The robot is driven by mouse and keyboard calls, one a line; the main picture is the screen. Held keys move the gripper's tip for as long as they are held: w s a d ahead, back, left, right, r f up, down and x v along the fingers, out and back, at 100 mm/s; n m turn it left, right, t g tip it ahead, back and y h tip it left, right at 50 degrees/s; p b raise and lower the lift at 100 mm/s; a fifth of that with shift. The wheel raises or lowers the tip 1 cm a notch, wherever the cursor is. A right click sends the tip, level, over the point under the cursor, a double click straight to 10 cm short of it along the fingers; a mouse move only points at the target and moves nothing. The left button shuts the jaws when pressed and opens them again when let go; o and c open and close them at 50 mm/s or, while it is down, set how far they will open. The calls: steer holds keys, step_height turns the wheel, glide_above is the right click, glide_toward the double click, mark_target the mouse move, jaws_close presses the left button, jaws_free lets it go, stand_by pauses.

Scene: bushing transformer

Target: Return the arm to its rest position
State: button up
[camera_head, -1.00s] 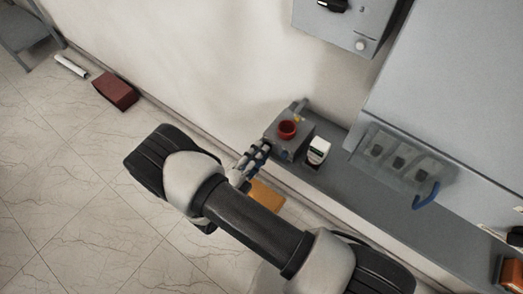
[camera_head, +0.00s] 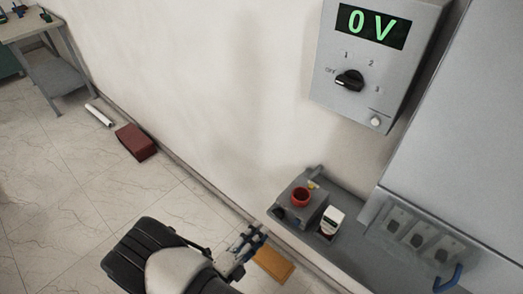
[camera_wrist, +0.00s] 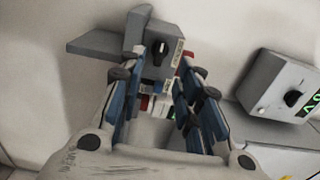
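My gripper (camera_head: 246,243) is at the lower middle of the head view, left of a grey block (camera_head: 300,212) with a red ring (camera_head: 301,196) on top, and appears apart from it. In the wrist view its two blue-and-grey fingers (camera_wrist: 162,62) stand apart with a gap between them. I see nothing clearly held. Part of my arm (camera_head: 175,270) is at the bottom edge of the head view; the rest is out of frame.
A wall box (camera_head: 376,60) reads 0 V, its black knob (camera_head: 349,80) below the display. A white container (camera_head: 332,221) stands right of the block on a grey shelf (camera_head: 350,262). An orange-brown item (camera_head: 273,264) lies below. A dark red box (camera_head: 136,142) is by the wall.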

steer(key=s+d+r+m+g, duration=0.2)
steer(key=d+r+m+g, duration=0.5)
steer(key=r+m, duration=0.4)
steer(key=s+d+r+m+g, duration=0.1)
steer(key=d+r+m+g, duration=0.65)
steer(key=m, duration=0.45)
steer(key=s+d+r+m+t+y, duration=0.1)
steer(key=s+r+m+y, duration=0.4)
steer(key=m, duration=0.6)
steer(key=s+d+r+m+t+y, duration=0.2)
steer(key=s+r+m+t+y, duration=0.2)
steer(key=m, duration=0.8)
step_height(320, 180, up, 4)
steer(key=shift+s+r+m+y, duration=0.1)
steer(key=shift+s+m+y, duration=0.2)
steer(key=shift+s+y, duration=0.7)
